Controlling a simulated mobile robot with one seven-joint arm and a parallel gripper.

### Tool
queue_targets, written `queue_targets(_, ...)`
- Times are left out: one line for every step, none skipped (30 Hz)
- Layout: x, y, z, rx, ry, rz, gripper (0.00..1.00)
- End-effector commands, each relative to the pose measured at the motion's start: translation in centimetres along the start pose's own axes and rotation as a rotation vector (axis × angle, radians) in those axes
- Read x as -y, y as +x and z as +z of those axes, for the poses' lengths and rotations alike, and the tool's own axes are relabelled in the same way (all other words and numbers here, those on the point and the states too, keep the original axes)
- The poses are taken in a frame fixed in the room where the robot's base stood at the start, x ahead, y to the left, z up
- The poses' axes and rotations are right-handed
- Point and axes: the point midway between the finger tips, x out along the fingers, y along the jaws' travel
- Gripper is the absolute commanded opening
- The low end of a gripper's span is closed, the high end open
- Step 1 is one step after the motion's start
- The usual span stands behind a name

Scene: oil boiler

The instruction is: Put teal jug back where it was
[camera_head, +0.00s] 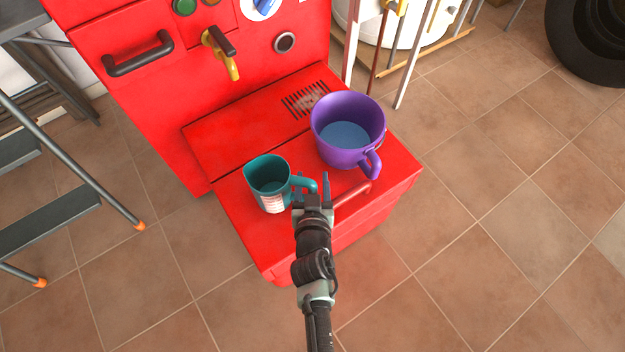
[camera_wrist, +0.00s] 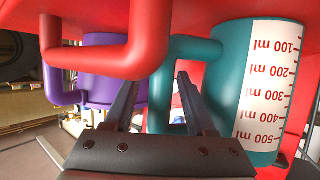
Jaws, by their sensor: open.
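The teal jug (camera_head: 268,184) stands upright on the red step at the boiler's front; its inside looks empty. Its handle (camera_head: 304,184) points right. In the wrist view, which is upside down, the teal jug (camera_wrist: 236,90) shows its white millilitre scale (camera_wrist: 266,85). My gripper (camera_head: 311,188) is open at the handle side of the jug. In the wrist view the jug's handle (camera_wrist: 158,95) appears between the two spread fingers of my gripper (camera_wrist: 157,82); I cannot tell whether they touch it.
A purple pot (camera_head: 345,133) holding bluish liquid stands right of the jug on the step (camera_head: 230,128), near a grille (camera_head: 306,100). A yellow tap (camera_head: 220,53) is above. A stepladder (camera_head: 50,220) stands left.

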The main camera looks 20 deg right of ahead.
Motion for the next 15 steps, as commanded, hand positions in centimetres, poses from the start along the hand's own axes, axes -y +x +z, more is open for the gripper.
queue_targets(0.0,0.0,-0.1,0.0,0.0,0.0,0.56)
queue_targets(0.0,-0.1,-0.2,0.0,0.0,0.0,0.56)
queue_targets(0.0,-0.1,-0.4,0.0,0.0,0.0,0.56)
queue_targets(0.0,-0.2,-0.5,0.0,0.0,0.0,0.56)
queue_targets(0.0,-0.6,-0.3,0.002,0.0,0.0,0.56)
queue_targets(0.0,-1.1,-0.3,0.002,0.001,0.0,0.56)
queue_targets(0.0,-1.5,-0.3,0.003,0.001,0.0,0.56)
queue_targets(0.0,-2.0,-0.3,0.002,0.001,0.0,0.56)
queue_targets(0.0,-2.8,-0.3,0.003,0.001,0.0,0.56)
queue_targets(0.0,-3.4,-0.4,0.003,0.002,0.0,0.56)
queue_targets(0.0,-4.0,-0.4,0.003,0.001,0.0,0.56)
queue_targets(0.0,-4.8,-0.3,0.003,0.001,0.0,0.56)
queue_targets(0.0,-5.5,-0.3,0.003,0.001,0.0,0.56)
queue_targets(0.0,-6.1,-0.4,0.003,0.001,0.0,0.56)
queue_targets(0.0,-6.9,-0.4,0.003,0.002,0.0,0.56)
